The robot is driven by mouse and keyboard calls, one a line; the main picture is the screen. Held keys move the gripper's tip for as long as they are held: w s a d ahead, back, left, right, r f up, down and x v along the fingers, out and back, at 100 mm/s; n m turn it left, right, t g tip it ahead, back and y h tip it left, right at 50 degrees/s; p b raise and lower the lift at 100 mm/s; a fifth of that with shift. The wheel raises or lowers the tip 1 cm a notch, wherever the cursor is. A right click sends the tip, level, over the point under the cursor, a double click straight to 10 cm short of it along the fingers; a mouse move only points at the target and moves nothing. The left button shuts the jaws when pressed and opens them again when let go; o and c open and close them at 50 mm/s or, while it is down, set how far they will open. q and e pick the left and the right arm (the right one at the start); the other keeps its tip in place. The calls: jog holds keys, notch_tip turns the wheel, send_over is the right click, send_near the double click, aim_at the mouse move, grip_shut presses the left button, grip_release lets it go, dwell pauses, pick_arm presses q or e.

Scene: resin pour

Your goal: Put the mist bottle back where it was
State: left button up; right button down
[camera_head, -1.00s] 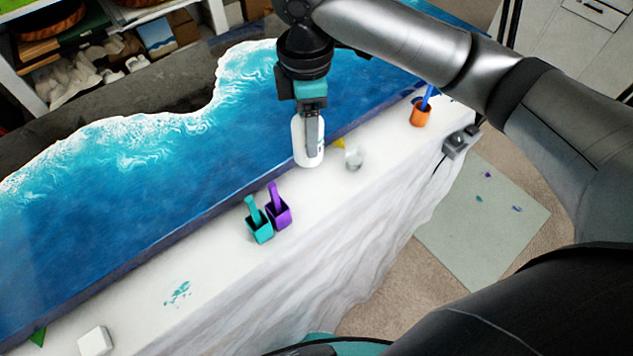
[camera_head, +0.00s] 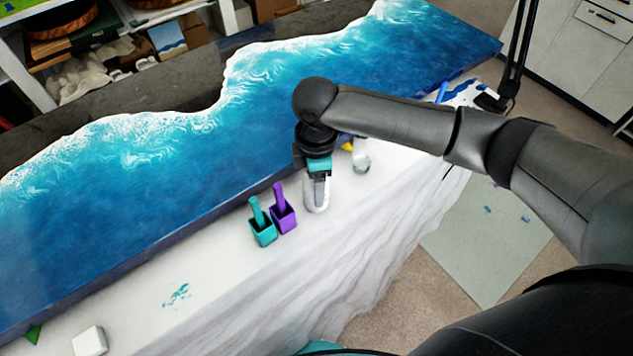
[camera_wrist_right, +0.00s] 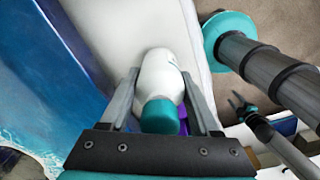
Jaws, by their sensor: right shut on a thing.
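The mist bottle (camera_head: 316,205), white with a teal cap, is upright or nearly so in my right gripper (camera_head: 318,186), just right of the purple cup. In the right wrist view the bottle (camera_wrist_right: 160,75) lies between the two fingers (camera_wrist_right: 161,98), which are shut on it. I cannot tell whether its base touches the white-covered surface (camera_head: 225,275). My left gripper is outside the head view. A small dark gripper shape (camera_wrist_right: 240,108) in the right wrist view seems to be it, too small to read.
A teal cup (camera_head: 264,233) and a purple cup (camera_head: 285,218), both with sticks, stand left of the bottle. A clear cup (camera_head: 361,161) and a yellow piece (camera_head: 346,146) are behind it. The blue resin slab (camera_head: 150,210) runs along the back. A white block (camera_head: 89,341) lies front left.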

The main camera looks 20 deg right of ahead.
jog(key=shift+c, duration=0.6)
grip_release()
jog(key=shift+f, duration=0.1)
notch_tip(320, 180, up, 12)
jog(key=shift+r+p, duration=0.2)
jog(key=shift+p, duration=0.55)
